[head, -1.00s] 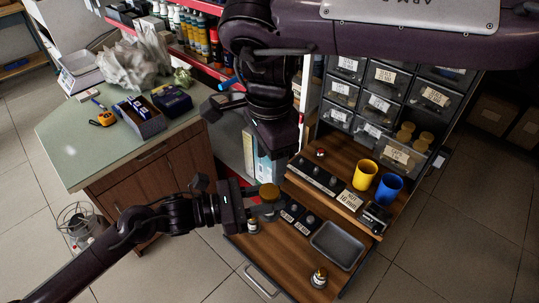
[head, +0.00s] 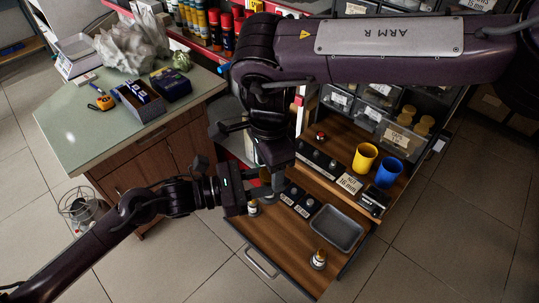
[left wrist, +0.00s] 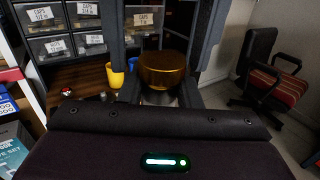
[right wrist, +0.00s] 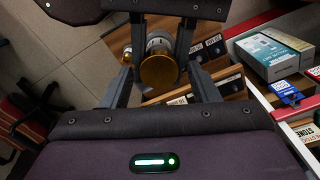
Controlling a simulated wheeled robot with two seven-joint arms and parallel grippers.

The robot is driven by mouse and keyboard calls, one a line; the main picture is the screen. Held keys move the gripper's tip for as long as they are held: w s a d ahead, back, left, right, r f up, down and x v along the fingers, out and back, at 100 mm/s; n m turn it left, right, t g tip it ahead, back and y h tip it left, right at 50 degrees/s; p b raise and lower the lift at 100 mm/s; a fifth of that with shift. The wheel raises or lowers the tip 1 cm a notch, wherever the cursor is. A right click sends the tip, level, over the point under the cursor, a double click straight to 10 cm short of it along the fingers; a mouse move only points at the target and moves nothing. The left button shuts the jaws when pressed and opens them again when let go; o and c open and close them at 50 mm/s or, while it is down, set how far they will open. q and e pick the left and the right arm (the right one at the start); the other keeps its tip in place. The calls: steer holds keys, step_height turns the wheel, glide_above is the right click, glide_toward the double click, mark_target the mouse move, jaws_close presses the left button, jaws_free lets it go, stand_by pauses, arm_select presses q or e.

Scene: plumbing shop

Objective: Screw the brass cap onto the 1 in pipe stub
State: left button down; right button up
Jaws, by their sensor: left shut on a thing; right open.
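The round brass cap (right wrist: 160,72) sits at the top end of a grey metal pipe stub (right wrist: 158,40); how far it is threaded on cannot be told. My left gripper (left wrist: 160,98) is shut on the stub, holding it above the wooden drawer. The cap (left wrist: 163,68) shows just above the left fingers in the left wrist view. My right gripper (right wrist: 163,75) points down from above, open, with one finger on each side of the cap. In the head view the cap (head: 265,174) is partly hidden by the grippers.
The pulled-out drawer (head: 285,242) holds a black rack of small stubs (head: 290,194), a grey tray (head: 336,229) and a small brass-topped fitting (head: 319,259). Yellow (head: 364,157) and blue (head: 389,171) cups stand on the shelf behind. A green-topped counter (head: 85,130) is at left.

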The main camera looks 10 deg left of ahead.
steer(key=c, duration=1)
steer(key=m, duration=0.6)
steer(key=o, duration=1.1)
